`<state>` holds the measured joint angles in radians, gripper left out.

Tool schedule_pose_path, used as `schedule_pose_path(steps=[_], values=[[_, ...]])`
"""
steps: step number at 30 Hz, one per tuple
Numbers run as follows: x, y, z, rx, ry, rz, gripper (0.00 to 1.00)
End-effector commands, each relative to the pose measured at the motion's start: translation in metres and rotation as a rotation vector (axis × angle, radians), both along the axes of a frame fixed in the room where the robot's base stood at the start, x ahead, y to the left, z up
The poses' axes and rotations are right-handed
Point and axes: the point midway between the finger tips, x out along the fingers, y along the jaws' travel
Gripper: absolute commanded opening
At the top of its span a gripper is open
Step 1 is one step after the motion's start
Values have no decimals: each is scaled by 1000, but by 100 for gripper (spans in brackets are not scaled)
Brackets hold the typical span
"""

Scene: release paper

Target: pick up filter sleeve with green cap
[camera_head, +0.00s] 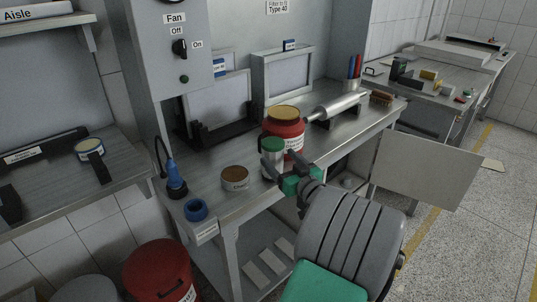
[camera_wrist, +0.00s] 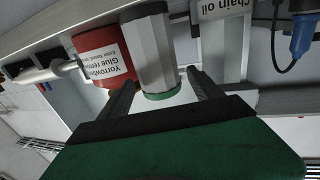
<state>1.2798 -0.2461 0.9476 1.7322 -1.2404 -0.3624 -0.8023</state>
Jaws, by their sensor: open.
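The filter sleeve is a grey-white faceted cylinder (camera_head: 272,160) with a green cap (camera_head: 271,144), standing upright on the metal bench in front of a red container. In the wrist view, which is upside down, the sleeve (camera_wrist: 153,45) and its green cap (camera_wrist: 162,96) show between my fingers. My gripper (camera_head: 280,164) is open, with one finger on each side of the sleeve and a visible gap to each. It does not grip the sleeve. In the head view my gripper hides part of the sleeve's lower body.
The red glue container (camera_head: 286,126) stands close behind the sleeve. A chain oil tin (camera_head: 235,179), a blue roll (camera_head: 196,210) and a blue-handled tool (camera_head: 175,178) are to the left. A metal roller (camera_head: 341,105) lies to the right. Bare bench shows between the tin and the roll.

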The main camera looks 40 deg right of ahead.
Motion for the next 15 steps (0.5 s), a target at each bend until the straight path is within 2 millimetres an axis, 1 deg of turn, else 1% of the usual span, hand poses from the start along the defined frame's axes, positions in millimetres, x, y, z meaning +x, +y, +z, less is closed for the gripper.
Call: schedule_pose_path(steps=[8, 11, 13, 15], values=[[36, -8, 4, 1, -1, 2, 75], [54, -14, 8, 0, -1, 3, 75], [65, -16, 6, 1, 0, 2, 75], [72, -18, 5, 1, 0, 0, 75]])
